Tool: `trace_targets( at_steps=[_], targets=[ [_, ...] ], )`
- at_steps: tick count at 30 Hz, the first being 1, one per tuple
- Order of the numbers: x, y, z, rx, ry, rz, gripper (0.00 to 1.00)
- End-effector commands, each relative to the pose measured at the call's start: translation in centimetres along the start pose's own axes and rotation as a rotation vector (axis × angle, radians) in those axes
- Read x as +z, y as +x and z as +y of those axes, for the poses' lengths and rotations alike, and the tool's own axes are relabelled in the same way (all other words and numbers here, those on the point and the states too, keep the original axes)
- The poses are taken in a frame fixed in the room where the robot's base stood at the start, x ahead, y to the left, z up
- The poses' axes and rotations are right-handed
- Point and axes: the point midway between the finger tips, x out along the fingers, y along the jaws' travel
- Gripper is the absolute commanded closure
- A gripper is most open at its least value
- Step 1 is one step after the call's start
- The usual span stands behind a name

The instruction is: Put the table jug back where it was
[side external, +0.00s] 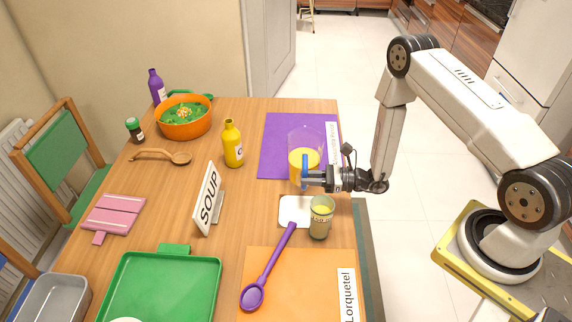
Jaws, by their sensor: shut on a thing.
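The table jug (306,143) is a clear vessel with yellow liquid in its lower part and a blue handle on its near side. It is over the purple placemat (275,136) at the table's far right. I cannot tell whether it touches the mat. My gripper (307,178) comes in from the right and is shut on the jug's blue handle. The jug looks upright. A white square coaster (287,212) lies nearer the camera, beside a glass of yellow liquid (320,218).
A purple ladle (268,268) lies across the orange placemat (300,302), its handle reaching the coaster. A SOUP sign (208,200), yellow bottle (232,146) and orange salad bowl (184,120) stand to the left. A green tray (160,285) lies in front. Bare wood lies around the table's middle.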

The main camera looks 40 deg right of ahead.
Motion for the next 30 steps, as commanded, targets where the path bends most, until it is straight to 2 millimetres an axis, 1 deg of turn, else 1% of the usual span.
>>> trace_targets(
  at_steps=[5, 15, 27, 28, 29, 30],
  targets=[
    [-0.9, 0.0, -0.1, -0.001, -0.005, -0.005, 1.0],
    [-1.0, 0.0, -0.1, -0.001, -0.005, -0.004, 1.0],
    [-1.8, 0.0, 0.0, -0.001, -0.005, -0.004, 1.0],
    [-1.9, 0.0, 0.0, 0.0, -0.001, -0.001, 0.74],
    [-1.9, 0.0, 0.0, 0.0, -0.001, -0.001, 0.65],
    [-1.9, 0.0, 0.0, 0.0, -0.001, -0.001, 0.52]
  ],
)
